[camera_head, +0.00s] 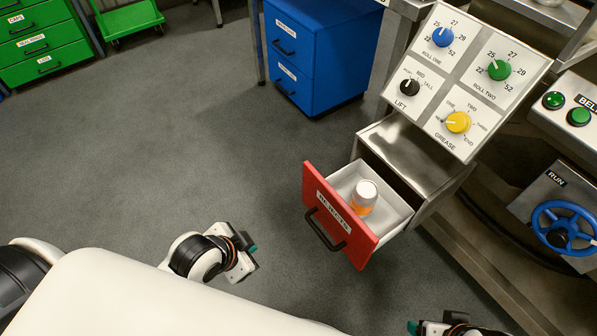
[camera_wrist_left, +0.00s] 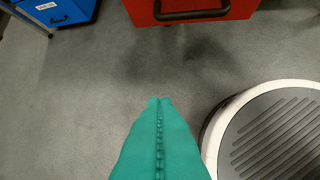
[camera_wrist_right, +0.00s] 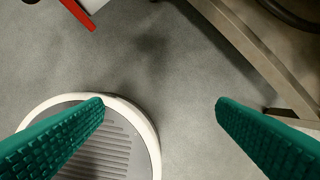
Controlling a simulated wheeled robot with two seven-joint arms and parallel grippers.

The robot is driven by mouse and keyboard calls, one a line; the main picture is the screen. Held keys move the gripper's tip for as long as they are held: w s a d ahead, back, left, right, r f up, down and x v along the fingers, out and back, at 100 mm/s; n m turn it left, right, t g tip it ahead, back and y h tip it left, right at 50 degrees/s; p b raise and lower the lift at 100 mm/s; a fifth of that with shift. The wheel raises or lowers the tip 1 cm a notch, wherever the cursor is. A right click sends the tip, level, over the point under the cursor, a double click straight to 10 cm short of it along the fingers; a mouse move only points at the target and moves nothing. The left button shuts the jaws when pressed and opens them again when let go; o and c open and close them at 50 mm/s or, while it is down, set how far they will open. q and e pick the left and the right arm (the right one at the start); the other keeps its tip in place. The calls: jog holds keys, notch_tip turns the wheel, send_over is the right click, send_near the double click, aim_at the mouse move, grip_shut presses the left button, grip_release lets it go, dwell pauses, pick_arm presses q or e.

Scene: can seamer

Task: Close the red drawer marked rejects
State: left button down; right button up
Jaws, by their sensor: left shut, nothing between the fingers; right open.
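The red drawer (camera_head: 340,215) marked REJECTS is pulled out of the metal cabinet under the dial panel. Its dark handle (camera_head: 325,229) is on the front. A white-capped orange jar (camera_head: 364,197) stands inside the drawer. My left gripper (camera_head: 250,246) is shut and empty, to the left of the drawer front and apart from it. In the left wrist view its green fingers (camera_wrist_left: 160,105) meet, with the red front and handle (camera_wrist_left: 192,14) at the top. My right gripper (camera_wrist_right: 160,105) is open and empty; a red edge of the drawer (camera_wrist_right: 78,12) shows at top left there.
The dial panel (camera_head: 468,80) rises above the drawer's cabinet (camera_head: 420,155). A blue wheel (camera_head: 563,232) marked RUN is at the right. A blue drawer cabinet (camera_head: 325,55) and green drawers (camera_head: 38,45) stand behind. The floor left of the drawer is clear.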

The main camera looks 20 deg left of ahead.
aim_at(312, 175)
pick_arm(q)
jog(key=w+a+r+m+t+h+b, duration=0.15)
jog(key=w+r+m+t+h, duration=0.55)
jog(key=m, duration=1.1)
jog(key=shift+g, duration=0.5)
jog(key=b+x, duration=0.1)
jog(key=x, duration=0.7)
jog(key=b+x, duration=0.1)
jog(key=x, duration=0.3)
jog(key=shift+w+a+b, duration=0.1)
jog(key=shift+w+b, duration=0.2)
jog(key=shift+w, duration=0.3)
jog(key=shift+w+d, duration=0.4)
jog(key=shift+w, duration=0.2)
pick_arm(e)
jog(key=w+a+r+t+y, duration=0.1)
jog(key=w+a+r+t, duration=0.1)
jog(key=w+t, duration=0.3)
jog(key=shift+w+a+r+t, duration=0.3)
jog(key=shift+w+a, duration=0.15)
jog(key=shift+w, duration=1.3)
pick_arm(q)
jog(key=shift+w+d, duration=0.1)
